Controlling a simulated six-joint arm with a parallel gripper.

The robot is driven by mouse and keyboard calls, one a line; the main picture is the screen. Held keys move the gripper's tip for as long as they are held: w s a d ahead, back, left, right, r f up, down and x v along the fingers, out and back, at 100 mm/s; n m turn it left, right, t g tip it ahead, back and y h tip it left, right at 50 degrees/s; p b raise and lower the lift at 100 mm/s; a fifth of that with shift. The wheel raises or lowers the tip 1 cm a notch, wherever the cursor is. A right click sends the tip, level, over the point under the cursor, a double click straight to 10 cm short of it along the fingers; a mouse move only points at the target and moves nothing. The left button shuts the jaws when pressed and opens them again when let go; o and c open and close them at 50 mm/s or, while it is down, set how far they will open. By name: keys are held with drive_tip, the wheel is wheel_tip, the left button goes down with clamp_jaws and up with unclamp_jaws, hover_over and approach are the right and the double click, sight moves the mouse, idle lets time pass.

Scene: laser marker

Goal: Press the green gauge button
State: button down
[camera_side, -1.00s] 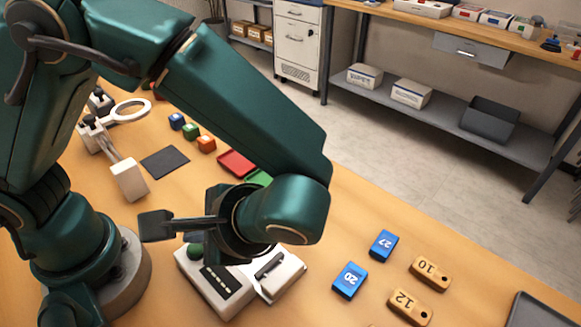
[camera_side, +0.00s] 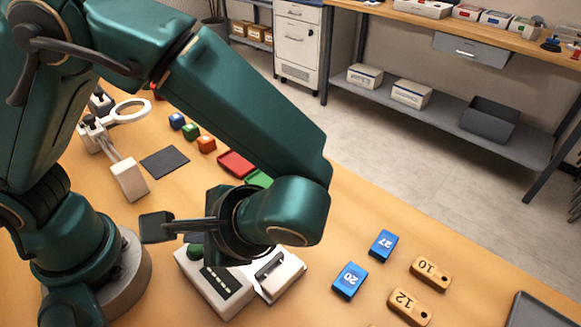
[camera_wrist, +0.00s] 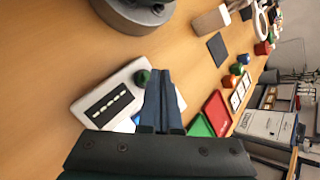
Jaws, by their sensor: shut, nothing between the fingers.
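The gauge is a white device (camera_side: 228,299) with a dark display strip, on the wooden table below my gripper. Its round green button (camera_side: 194,252) is at the device's far left corner. In the wrist view, the button (camera_wrist: 143,76) shows just left of my fingertips, and the device (camera_wrist: 88,100) extends to the left. My gripper (camera_wrist: 160,74) is shut and empty, its two dark fingers together. The fingertips are close beside the button; I cannot tell whether they touch it. In the side view, my wrist hides most of the fingers.
Blue blocks (camera_side: 350,281) and tan numbered tags (camera_side: 404,304) lie right of the device. Red (camera_side: 237,163) and green (camera_wrist: 201,127) trays lie beyond it. A dark mat (camera_side: 165,162), small coloured blocks (camera_side: 191,131) and a magnifier stand (camera_side: 129,180) are farther back.

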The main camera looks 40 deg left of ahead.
drive_tip(key=shift+f, duration=0.35)
drive_tip(key=shift+f, duration=0.5)
idle(0.7)
drive_tip(key=shift+r, duration=3.45)
